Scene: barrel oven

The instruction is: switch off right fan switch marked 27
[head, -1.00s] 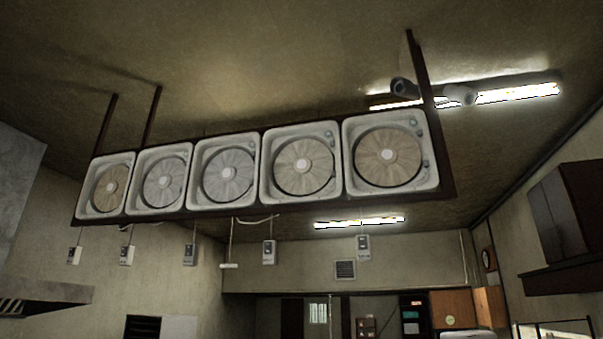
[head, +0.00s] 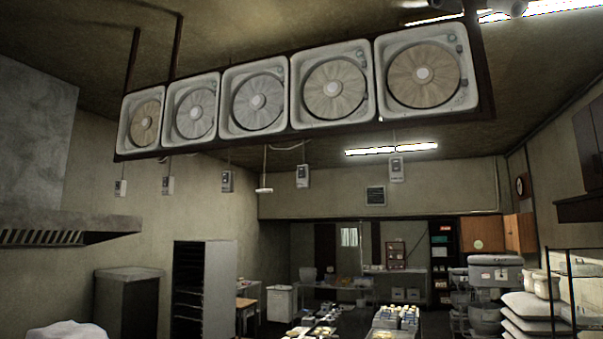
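Several small grey switch boxes hang on cords below a row of square fans. The rightmost switch box (head: 396,170) hangs below the right end of the row, under the largest-looking fan (head: 423,74). Another switch box (head: 302,176) hangs to its left, and a further switch box (head: 227,181) hangs left of that. Two smaller-looking boxes (head: 120,187) (head: 168,185) hang at the far left. The markings are too small to read, so I cannot tell which is 27. Neither of my grippers shows.
A range hood (head: 60,229) juts in at the left. A tall rack (head: 203,285) and a dark cabinet (head: 128,303) stand near the left wall. Shelves with stacked sacks (head: 527,316) are at the right. Loaded tables (head: 393,320) fill the lower middle.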

